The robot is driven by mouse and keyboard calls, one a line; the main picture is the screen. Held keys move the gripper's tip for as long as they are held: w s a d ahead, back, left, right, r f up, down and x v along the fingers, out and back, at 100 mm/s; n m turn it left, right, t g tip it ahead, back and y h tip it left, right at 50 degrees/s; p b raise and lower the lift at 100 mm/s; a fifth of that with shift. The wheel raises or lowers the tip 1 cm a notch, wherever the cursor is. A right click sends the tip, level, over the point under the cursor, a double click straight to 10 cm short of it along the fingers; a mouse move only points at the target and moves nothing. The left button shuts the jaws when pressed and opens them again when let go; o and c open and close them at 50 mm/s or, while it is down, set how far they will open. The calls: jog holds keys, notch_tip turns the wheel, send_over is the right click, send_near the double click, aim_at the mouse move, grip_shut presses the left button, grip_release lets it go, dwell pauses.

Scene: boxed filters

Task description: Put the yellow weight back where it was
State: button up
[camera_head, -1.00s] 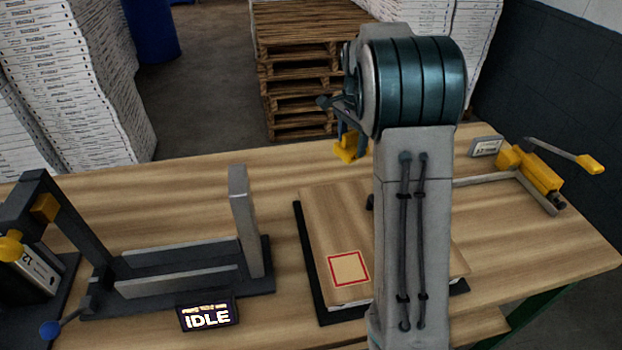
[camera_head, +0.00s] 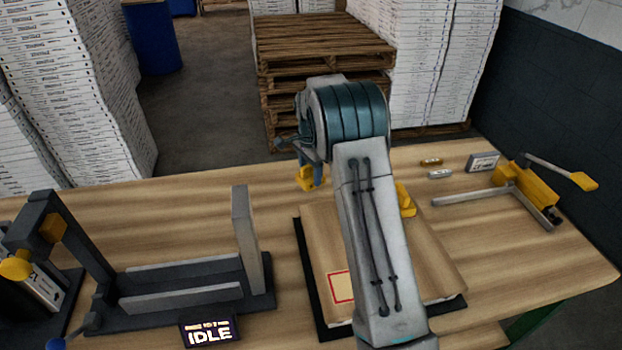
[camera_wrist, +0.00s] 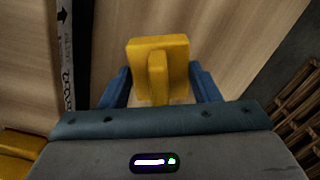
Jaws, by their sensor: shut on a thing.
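My gripper (camera_wrist: 160,88) is shut on a yellow weight (camera_wrist: 158,60), with a blue finger on each side of its upright grip. The held weight also shows in the head view (camera_head: 312,178), left of my arm, above the table near the far edge of a brown carton (camera_head: 320,235). A second yellow block (camera_head: 405,199) sits on the carton's right part, partly hidden behind my arm. A yellow piece (camera_wrist: 18,152) also shows at the lower left of the wrist view. The carton carries a red-outlined label (camera_head: 341,287), partly covered by my arm.
The carton lies on a black mat (camera_head: 308,290). A dark fixture (camera_head: 190,305) with an upright post and an IDLE sign (camera_head: 210,331) stands left. A yellow clamp tool (camera_head: 535,190), a grey tag (camera_head: 483,162) and two small bars (camera_head: 440,174) lie right. Bare table (camera_head: 170,225) shows at the back left.

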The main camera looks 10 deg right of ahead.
aim_at(311, 175)
jog(key=shift+f+p, duration=0.5)
jog(key=shift+f, duration=1.3)
jog(key=shift+f, duration=0.2)
jog(key=o, duration=1.5)
